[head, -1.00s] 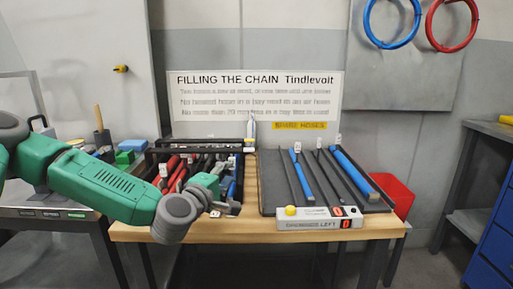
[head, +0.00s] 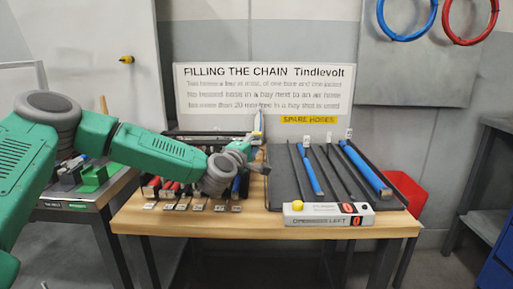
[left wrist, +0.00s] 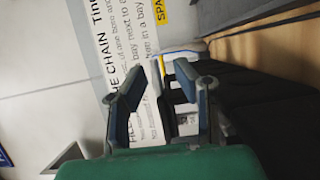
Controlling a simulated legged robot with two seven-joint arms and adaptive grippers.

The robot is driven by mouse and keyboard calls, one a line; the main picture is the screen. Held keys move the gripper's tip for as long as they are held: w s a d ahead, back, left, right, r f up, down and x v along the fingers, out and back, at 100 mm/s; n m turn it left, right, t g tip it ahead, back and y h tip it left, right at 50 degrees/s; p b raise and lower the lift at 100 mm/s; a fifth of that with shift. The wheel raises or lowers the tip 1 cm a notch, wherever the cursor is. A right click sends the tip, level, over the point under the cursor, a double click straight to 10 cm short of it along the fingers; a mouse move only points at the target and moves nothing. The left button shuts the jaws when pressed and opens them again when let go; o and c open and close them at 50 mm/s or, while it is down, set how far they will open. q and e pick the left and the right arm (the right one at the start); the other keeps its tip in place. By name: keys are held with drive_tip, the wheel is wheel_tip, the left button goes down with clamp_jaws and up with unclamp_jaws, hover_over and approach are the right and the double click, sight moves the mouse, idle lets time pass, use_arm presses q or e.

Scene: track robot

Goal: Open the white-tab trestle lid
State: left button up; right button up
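A black framed rack (head: 200,134) stands at the back left of the wooden table, its middle covered by my left arm; I cannot tell which part is the lid. A slim upright piece, white and blue (head: 257,121), rises at its right end. My left gripper (head: 258,153) is at that end, just below the upright piece. In the left wrist view my left gripper (left wrist: 161,78) is open, with a gap between its fingers. A small white piece on black (left wrist: 179,97) shows in or behind that gap; contact cannot be told. My right gripper is out of view.
Red and blue hoses (head: 170,189) lie in bays under my left arm. A dark tray (head: 335,180) of spare hoses is to the right, with a counter box (head: 328,215) in front. A sign (head: 265,92) stands behind. A red bin (head: 407,190) is at the right.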

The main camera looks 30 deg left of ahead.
use_arm(q)
drive_tip(key=shift+w, duration=0.7)
clamp_jaws()
drive_tip(key=shift+r, duration=0.1)
